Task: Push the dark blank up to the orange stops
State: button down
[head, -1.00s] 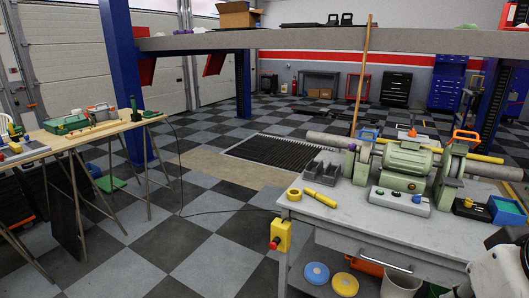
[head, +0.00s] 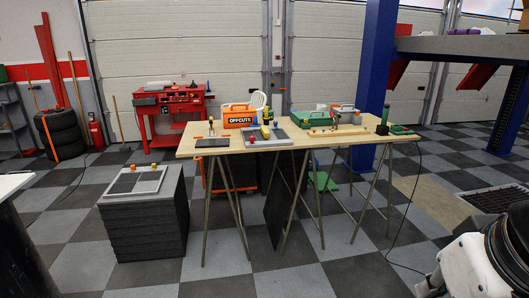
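A thin dark flat piece (head: 212,143), which may be the dark blank, lies on the left part of the wooden trestle table (head: 300,144). A small orange block (head: 133,167) and an orange-yellow one (head: 162,168) sit at the back edge of a grey and dark patterned panel (head: 125,186) on a dark stack at the left. I cannot tell if these are the orange stops. A white and black part of my arm shows at the bottom right, far from the table. My gripper is not in view.
The table also holds an orange OFFCUTS case (head: 239,115), a grey board (head: 267,144) with small items, and a green case (head: 308,119). The dark stack (head: 145,230) stands at the table's left front. Checkered floor is clear in front. A blue post (head: 378,75) stands behind right.

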aim_at(218, 142)
jog(key=i+j+u, duration=0.1)
jog(key=i+u, duration=0.15)
jog(key=i, duration=0.7)
jog(key=i+l+u, duration=0.2)
jog(key=i, duration=0.75)
jog(key=i+u, duration=0.2)
jog(key=i, duration=0.2)
jog(key=i+l+u, duration=0.2)
jog(key=i, duration=0.25)
jog(key=i+l+u, duration=0.2)
jog(key=i, duration=0.2)
